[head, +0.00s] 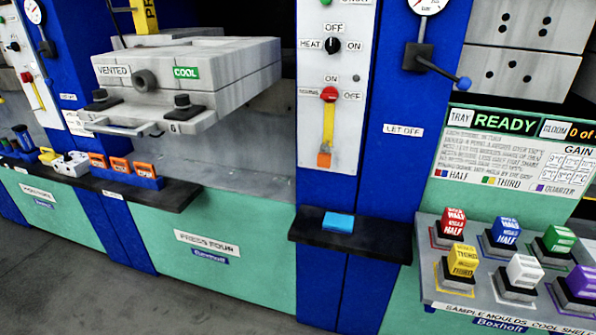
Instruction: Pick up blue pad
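The blue pad (339,222) is a small, flat, light-blue block. It lies on a narrow black ledge (350,238) on the front of the press, below the heat control panel. Nothing touches it or covers it. My gripper is not in view.
A press block labelled "VENTED" and "COOL" (187,80) juts out at the left. A longer black shelf (150,190) below it holds orange blocks (120,166). A grey tray of coloured moulds (480,285) juts out at the right. The grey floor (60,290) in front is clear.

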